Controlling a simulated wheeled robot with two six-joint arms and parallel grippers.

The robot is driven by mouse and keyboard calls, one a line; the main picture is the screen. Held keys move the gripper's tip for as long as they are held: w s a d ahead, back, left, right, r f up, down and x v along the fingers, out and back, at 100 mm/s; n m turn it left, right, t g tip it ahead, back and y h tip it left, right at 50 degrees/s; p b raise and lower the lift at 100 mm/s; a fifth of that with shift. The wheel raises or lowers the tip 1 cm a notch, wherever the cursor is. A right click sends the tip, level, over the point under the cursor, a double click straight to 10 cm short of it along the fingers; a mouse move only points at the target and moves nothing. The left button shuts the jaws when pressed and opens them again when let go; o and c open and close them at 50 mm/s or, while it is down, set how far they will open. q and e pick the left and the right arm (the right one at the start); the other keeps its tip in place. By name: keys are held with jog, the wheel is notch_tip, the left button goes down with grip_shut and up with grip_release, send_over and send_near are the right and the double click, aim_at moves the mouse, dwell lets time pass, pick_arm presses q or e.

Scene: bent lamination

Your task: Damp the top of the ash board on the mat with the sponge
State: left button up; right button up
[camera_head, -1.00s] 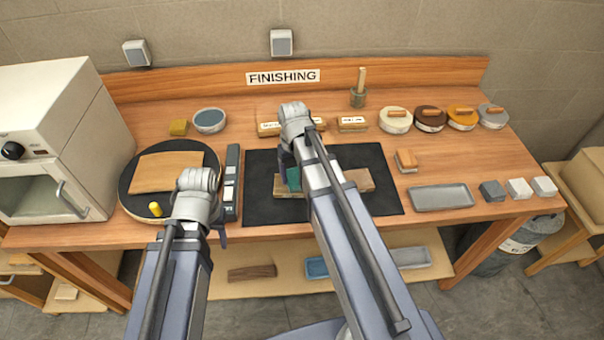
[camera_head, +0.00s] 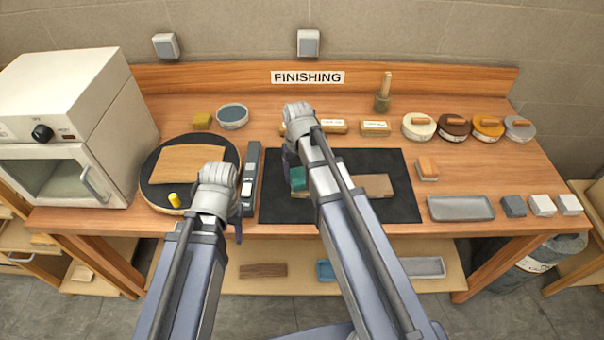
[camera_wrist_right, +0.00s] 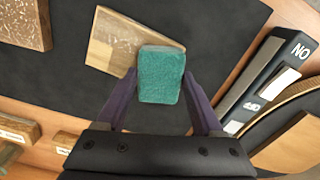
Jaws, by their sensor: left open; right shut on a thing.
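The green sponge (camera_wrist_right: 161,75) is clasped between the purple fingers of my right gripper (camera_wrist_right: 160,98); it also shows in the head view (camera_head: 298,178). It overlaps the end of a light board with pale flecks (camera_wrist_right: 115,42), which lies on the black mat (camera_head: 400,207). I cannot tell whether the sponge touches the board. My right arm hides much of this board in the head view. A browner board (camera_head: 375,185) lies to its right on the mat. My left gripper (camera_head: 238,228) is open near the bench's front edge, left of the mat, its fingers mostly hidden.
A long dark box (camera_head: 252,165) stands along the mat's left side. Left of it are a round dark disc with a wooden sheet (camera_head: 190,165) and a white oven (camera_head: 70,125). A grey tray (camera_head: 460,208) and several small blocks are at right. Lidded tins stand behind.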

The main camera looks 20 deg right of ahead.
jog(key=shift+r, duration=0.15)
notch_tip(320, 180, up, 6)
jog(key=p, duration=0.6)
notch_tip(320, 180, up, 3)
jog(key=p, duration=0.3)
dwell(0.4)
dwell(0.5)
